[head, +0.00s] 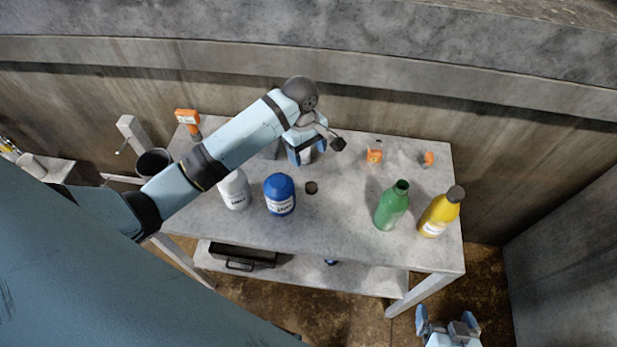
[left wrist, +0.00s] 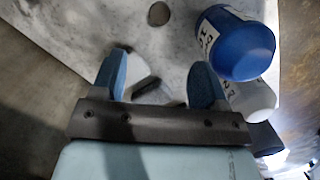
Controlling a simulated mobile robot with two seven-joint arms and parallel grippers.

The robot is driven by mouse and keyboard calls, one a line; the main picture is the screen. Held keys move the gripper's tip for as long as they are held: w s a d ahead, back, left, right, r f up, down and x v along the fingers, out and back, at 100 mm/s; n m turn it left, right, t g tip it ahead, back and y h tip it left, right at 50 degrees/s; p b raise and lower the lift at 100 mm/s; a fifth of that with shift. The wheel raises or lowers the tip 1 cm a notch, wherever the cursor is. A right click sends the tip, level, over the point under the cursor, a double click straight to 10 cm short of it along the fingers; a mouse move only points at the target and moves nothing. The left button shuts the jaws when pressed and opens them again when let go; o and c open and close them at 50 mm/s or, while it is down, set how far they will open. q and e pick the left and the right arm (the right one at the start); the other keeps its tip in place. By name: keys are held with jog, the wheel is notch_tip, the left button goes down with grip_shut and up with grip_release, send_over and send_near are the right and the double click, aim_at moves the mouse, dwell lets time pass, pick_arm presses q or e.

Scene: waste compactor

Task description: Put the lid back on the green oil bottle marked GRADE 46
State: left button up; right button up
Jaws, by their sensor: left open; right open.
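The green bottle (head: 391,208) stands upright and uncapped near the right end of the table; its marking is not readable here. A small dark round lid (head: 311,187) lies on the tabletop beside the blue container. The lid also shows at the top of the left wrist view (left wrist: 159,13), beyond the fingertips. My left gripper (head: 306,152) is open above the back middle of the table, behind the lid and apart from it. Its two blue fingers (left wrist: 161,72) have a pale, dark-edged object between or below them; contact cannot be told. My right gripper (head: 447,320) is open and empty, low in front of the table.
A blue container (head: 279,195) and a white one (head: 235,189) stand left of the lid. A yellow bottle (head: 440,212) with a dark cap stands right of the green bottle. Small orange items (head: 375,152) lie at the back. The table (head: 335,225) is clear between lid and green bottle.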

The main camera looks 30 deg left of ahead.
pick_arm(q)
jog(key=shift+w+a, duration=0.15)
jog(key=shift+w, duration=0.05)
jog(key=shift+s+r, duration=0.1)
send_over(311, 186)
jog(key=f, duration=0.8)
jog(key=shift+w+a+f, duration=0.2)
jog(key=shift+a+f, duration=0.05)
jog(key=shift+f, duration=0.05)
jog(key=f, duration=0.5)
jog(key=shift+s+d, duration=0.2)
jog(key=shift+d, duration=0.05)
